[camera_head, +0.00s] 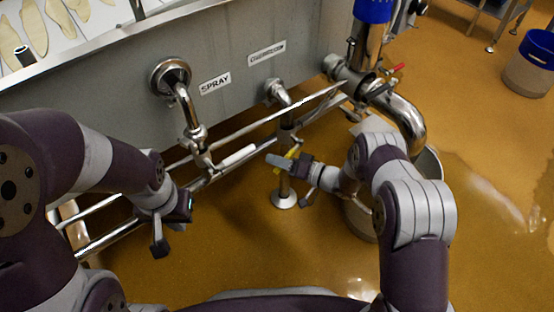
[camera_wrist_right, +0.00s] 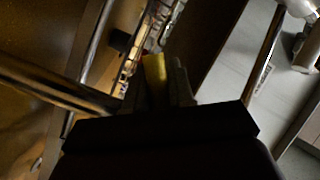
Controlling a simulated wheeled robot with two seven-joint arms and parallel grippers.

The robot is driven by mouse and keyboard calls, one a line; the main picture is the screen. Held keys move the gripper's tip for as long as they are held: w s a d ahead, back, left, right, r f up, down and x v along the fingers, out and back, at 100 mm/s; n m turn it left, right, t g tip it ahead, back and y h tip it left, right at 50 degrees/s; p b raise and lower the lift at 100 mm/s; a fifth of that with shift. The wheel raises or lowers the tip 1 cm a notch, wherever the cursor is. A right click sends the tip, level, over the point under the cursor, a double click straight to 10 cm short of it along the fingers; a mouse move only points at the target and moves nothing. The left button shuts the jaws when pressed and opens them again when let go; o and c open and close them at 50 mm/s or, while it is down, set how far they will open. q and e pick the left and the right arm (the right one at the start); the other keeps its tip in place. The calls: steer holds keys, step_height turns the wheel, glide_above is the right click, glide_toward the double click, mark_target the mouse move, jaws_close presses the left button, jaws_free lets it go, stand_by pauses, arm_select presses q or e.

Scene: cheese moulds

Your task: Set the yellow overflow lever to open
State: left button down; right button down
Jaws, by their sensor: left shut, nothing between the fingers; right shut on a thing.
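The yellow overflow lever (camera_head: 292,152) shows as a small yellow piece below the right-hand pipe on the tank wall. It also shows in the right wrist view (camera_wrist_right: 155,68), between the fingers. My right gripper (camera_head: 282,162) is shut on the lever; its fingers and body hide most of it, so I cannot tell its exact angle. The overflow pipe (camera_head: 283,94) leaves the tank under a label (camera_head: 266,54) too small to read surely. My left gripper (camera_head: 160,247) is shut and empty, low at the left, apart from the pipework.
The spray pipe (camera_head: 183,100) drops from the tank beside the SPRAY label (camera_head: 215,83). Metal rails (camera_head: 275,118) run along the tank's front. A red handle (camera_head: 397,69) sits at the right pipe. A blue-rimmed bin (camera_head: 530,75) stands far right on open floor.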

steer(key=c, duration=1.1)
jaws_free()
